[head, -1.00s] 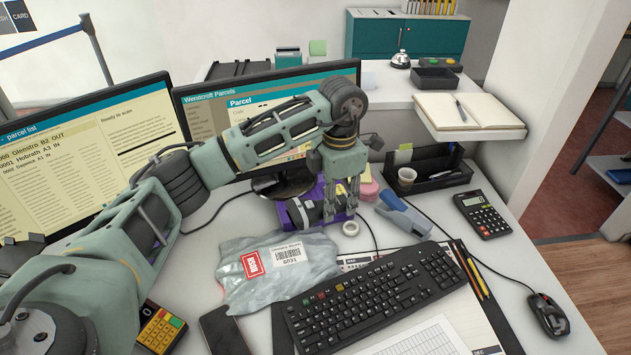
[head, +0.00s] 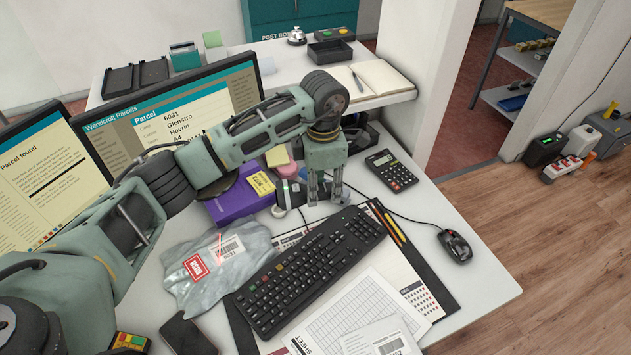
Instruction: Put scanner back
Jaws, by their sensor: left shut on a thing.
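My left gripper (head: 325,197) is shut low over the desk, right of the purple box and behind the keyboard. The dark and light-grey scanner (head: 290,194) shows at its left side, partly hidden by the fingers, and appears to be the thing held. A thin red line lies across the grey parcel bag (head: 190,283), which lies flat on the desk to the front left with a red tag and a white label. I cannot make out a scanner stand. My right gripper is out of view.
The keyboard (head: 308,268) lies in front of the gripper. The purple box (head: 228,210) with a yellow note stands to its left. A calculator (head: 391,170) and a mouse (head: 455,246) lie to the right. The monitor (head: 165,112) reads Parcel 6031.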

